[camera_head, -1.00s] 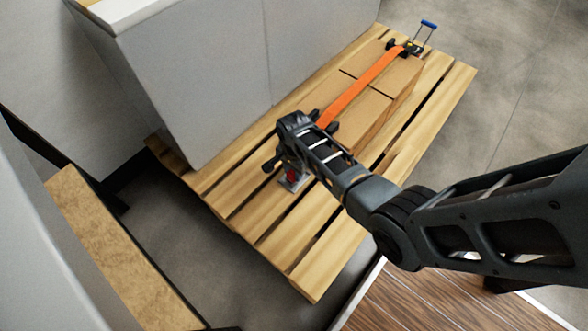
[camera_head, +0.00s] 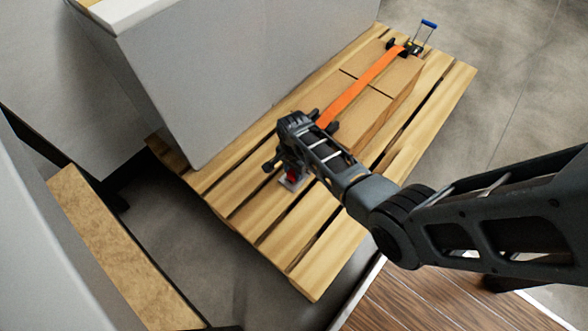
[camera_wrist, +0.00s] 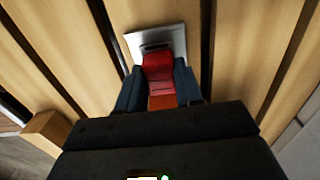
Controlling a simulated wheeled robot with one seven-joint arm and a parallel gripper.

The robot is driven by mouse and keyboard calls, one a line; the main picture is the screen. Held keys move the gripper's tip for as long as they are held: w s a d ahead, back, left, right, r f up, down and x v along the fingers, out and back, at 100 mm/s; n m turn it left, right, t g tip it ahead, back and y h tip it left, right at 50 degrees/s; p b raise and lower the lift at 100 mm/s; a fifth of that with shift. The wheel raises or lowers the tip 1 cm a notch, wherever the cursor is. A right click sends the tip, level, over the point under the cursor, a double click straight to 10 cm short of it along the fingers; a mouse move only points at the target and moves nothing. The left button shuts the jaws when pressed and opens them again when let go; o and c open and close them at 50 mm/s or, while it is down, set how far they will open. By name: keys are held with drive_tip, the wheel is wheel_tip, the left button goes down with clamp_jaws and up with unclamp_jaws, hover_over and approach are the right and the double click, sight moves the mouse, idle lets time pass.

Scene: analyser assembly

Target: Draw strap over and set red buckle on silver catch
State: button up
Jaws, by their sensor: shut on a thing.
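My gripper (camera_wrist: 160,88) is shut on the red buckle (camera_wrist: 158,68), one finger on each side of it in the wrist view. The buckle is at or just over the silver catch (camera_wrist: 172,36), a flat plate with a dark slot on the pallet. I cannot tell whether the buckle is seated on it. In the head view, the buckle (camera_head: 291,174) and catch (camera_head: 294,184) show just below my gripper (camera_head: 288,168). The orange strap (camera_head: 362,92) runs over the cardboard boxes (camera_head: 362,110) towards my gripper; its near end is partly hidden by my wrist.
The wooden pallet (camera_head: 325,262) has open gaps between its slats. A large grey cabinet (camera_head: 200,85) stands close on the left. A ratchet with a blue handle (camera_head: 429,24) is at the strap's far end. The pallet's near corner is bare.

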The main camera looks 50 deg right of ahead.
drive_tip(key=shift+f, duration=0.35)
idle(0.3)
drive_tip(key=o, duration=1.1)
drive_tip(key=shift+o, duration=0.2)
drive_tip(key=shift+r, duration=0.1)
drive_tip(key=shift+r+p, duration=3.4)
drive_tip(key=shift+r, duration=0.1)
drive_tip(key=shift+f, duration=0.1)
